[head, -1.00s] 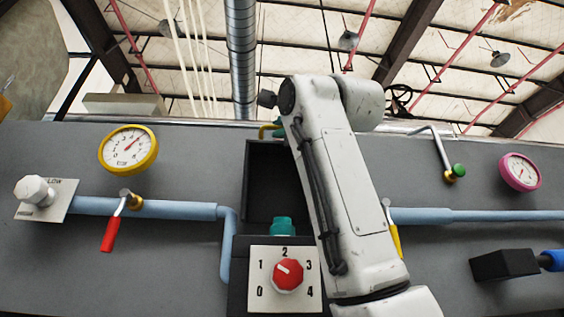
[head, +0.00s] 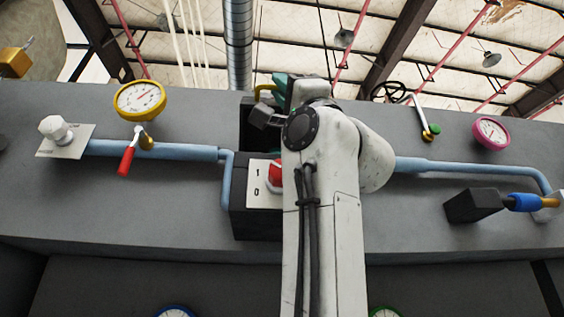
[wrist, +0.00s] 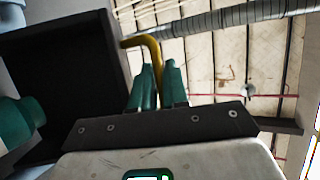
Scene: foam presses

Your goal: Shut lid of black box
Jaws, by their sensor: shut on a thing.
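The black box (head: 255,222) stands in the middle of the grey panel in the head view, partly behind my arm. Its lid (head: 248,135) stands raised at the back, a dark plate with a yellow handle (head: 265,88) at its top. In the wrist view the dark inner face of the lid (wrist: 65,75) fills the left, and the bent yellow handle (wrist: 152,45) runs down from its edge between my fingers. My gripper (wrist: 158,78), with teal fingers, is shut on that handle. It also shows in the head view (head: 283,84), mostly hidden by my arm.
A dial plate (head: 256,185) with a red knob (head: 275,172) is on the box front. Blue pipes (head: 165,150), a red-handled valve (head: 127,160) and a yellow gauge (head: 140,100) lie left. A black block (head: 472,205) with a blue grip is right.

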